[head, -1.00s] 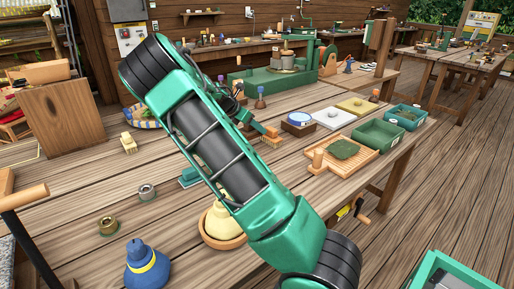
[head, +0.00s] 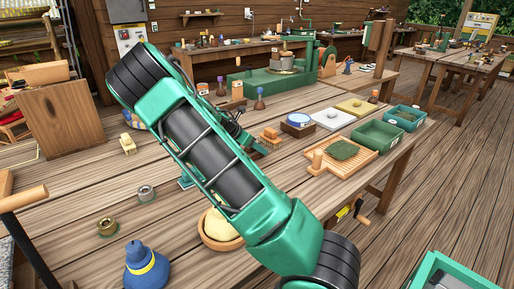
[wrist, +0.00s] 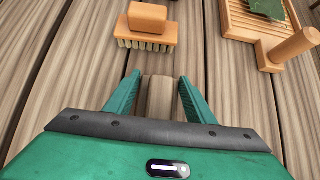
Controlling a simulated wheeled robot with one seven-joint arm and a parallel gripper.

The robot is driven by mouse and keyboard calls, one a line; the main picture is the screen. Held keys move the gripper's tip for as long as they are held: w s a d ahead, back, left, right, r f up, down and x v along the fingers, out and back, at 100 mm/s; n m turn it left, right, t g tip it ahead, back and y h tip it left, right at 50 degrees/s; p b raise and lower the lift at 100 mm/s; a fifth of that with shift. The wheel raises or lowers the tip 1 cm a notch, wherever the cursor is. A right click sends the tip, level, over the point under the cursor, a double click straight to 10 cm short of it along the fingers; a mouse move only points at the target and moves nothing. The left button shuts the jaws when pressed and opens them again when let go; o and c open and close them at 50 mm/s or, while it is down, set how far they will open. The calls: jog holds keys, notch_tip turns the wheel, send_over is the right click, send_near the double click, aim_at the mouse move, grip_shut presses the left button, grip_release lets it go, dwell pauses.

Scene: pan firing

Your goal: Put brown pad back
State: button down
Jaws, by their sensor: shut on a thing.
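My gripper (wrist: 158,88) is low over the table in the wrist view, its two green fingers on either side of a brown block-like piece (wrist: 160,98), which I take to be the brown pad. The fingers are shut on it. Its lower end is hidden by the gripper body. In the head view my arm hides most of the gripper and I cannot make out the pad there.
An orange brush (wrist: 147,27) lies just ahead of the gripper; it also shows in the head view (head: 270,134). A slatted wooden tray (head: 356,160) with a green piece is to the right. A round yellow piece in a bowl (head: 216,240) stands beside my arm. Bare table (head: 75,180) lies left.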

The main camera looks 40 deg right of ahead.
jog(key=c, duration=0.8)
grip_release()
jog(key=shift+f, duration=0.15)
jog(key=shift+w+a+r, duration=0.1)
jog(key=shift+a+r, duration=0.1)
jog(key=shift+a, duration=0.1)
jog(key=v, duration=1)
jog(key=s+a+r+m+y, duration=0.2)
jog(key=s+m, duration=0.6)
jog(key=s, duration=0.4)
jog(key=s+a+r+m+y, duration=0.2)
jog(key=s+a+m+y, duration=0.2)
jog(key=s, duration=0.9)
jog(key=s+a+r+m+y, duration=0.2)
jog(key=s+a+m+y, duration=0.1)
jog(key=s+a+m, duration=0.5)
jog(key=shift+s+a+m, duration=0.1)
jog(key=shift+s+m, duration=1.8)
jog(key=shift+s, duration=0.55)
